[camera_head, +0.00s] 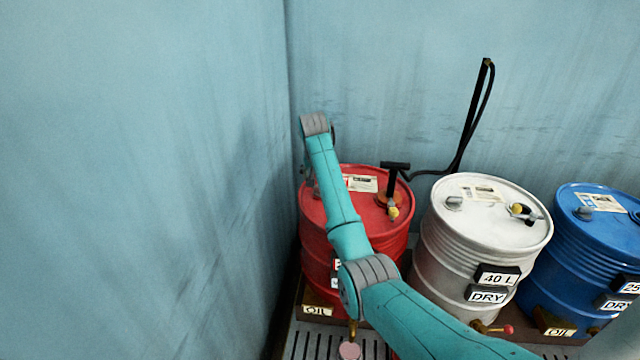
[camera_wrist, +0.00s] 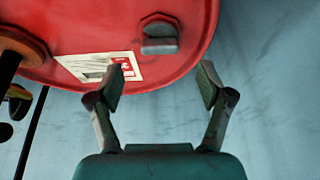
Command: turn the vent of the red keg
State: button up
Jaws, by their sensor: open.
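The red keg (camera_head: 315,227) stands in the corner at the left of the row, partly hidden behind my arm in the head view. In the wrist view its red top (camera_wrist: 200,15) fills the upper part. A grey vent cap (camera_wrist: 159,38) sits on that top near the rim, with a paper label (camera_wrist: 103,68) beside it. My gripper (camera_wrist: 164,77) is open and empty, its two fingers spread apart below the vent in the wrist view. In the head view my gripper is mostly hidden behind my arm's end over the keg's far left side.
A black hand pump (camera_head: 395,178) with a hose rises from the red keg's top. A white keg (camera_head: 470,245) and a blue keg (camera_head: 570,250) stand to the right. Blue walls close in at the left and behind. A slatted grate (camera_head: 312,343) lies in front.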

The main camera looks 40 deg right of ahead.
jog(key=v, duration=0.7)
jog(key=shift+s+f, duration=0.1)
dwell(0.4)
